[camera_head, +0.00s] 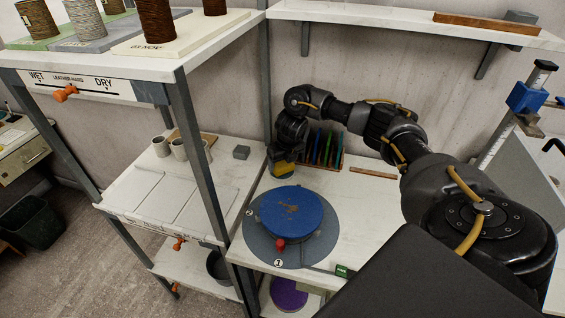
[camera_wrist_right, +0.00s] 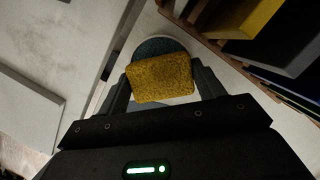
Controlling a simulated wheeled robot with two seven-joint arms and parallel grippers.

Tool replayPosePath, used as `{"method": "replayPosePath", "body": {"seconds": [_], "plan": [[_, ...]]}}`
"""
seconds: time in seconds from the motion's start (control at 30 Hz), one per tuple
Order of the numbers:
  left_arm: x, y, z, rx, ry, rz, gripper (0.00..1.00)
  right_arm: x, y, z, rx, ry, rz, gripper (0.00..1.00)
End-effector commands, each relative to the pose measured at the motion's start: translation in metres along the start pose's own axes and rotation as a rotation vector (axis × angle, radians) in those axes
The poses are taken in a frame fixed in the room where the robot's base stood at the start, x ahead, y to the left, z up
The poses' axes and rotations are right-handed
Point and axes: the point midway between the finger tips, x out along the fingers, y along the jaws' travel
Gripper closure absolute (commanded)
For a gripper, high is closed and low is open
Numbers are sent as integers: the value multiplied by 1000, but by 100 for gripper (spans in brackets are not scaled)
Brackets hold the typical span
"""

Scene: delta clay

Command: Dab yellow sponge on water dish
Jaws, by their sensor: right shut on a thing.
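My right gripper (camera_head: 283,163) is shut on the yellow sponge (camera_head: 285,169) above the back left of the worktable. In the right wrist view the sponge (camera_wrist_right: 161,79) sits between the two fingers. A round blue-grey shape (camera_wrist_right: 158,47), which looks like the water dish, shows just beyond the sponge and is partly covered by it. I cannot tell whether the sponge touches it. In the head view the dish is hidden by my gripper and arm. My left gripper is not in view.
A blue round disc (camera_head: 291,209) on a grey base stands in front of my right gripper. A rack of coloured upright pieces (camera_head: 324,148) is close on its right. A shelf post (camera_head: 199,150) rises on the left, with small cups (camera_head: 179,149) beyond.

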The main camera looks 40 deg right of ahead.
Motion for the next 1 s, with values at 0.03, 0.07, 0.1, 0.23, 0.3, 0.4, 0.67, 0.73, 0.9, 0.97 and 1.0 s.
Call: {"method": "replayPosePath", "body": {"seconds": [0.03,0.07,0.1,0.23,0.3,0.4,0.67,0.73,0.9,0.97,1.0], "plan": [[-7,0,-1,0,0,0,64,-8,0,3,0,-2,0,51],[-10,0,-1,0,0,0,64,-11,0,4,0,-2,0,51],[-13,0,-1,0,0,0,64,-15,0,5,1,-2,1,51],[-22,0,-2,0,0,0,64,-26,0,8,1,-3,1,51],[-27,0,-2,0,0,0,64,-32,0,10,1,-3,1,51],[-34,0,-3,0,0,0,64,-40,0,12,1,-3,1,51],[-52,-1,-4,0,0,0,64,-60,0,17,1,-3,0,51],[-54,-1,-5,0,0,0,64,-62,0,18,1,-2,0,51],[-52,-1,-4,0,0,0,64,-62,0,18,1,-2,0,51],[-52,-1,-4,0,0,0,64,-62,0,18,1,-2,0,51],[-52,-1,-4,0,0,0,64,-62,0,18,1,-2,0,51]]}}
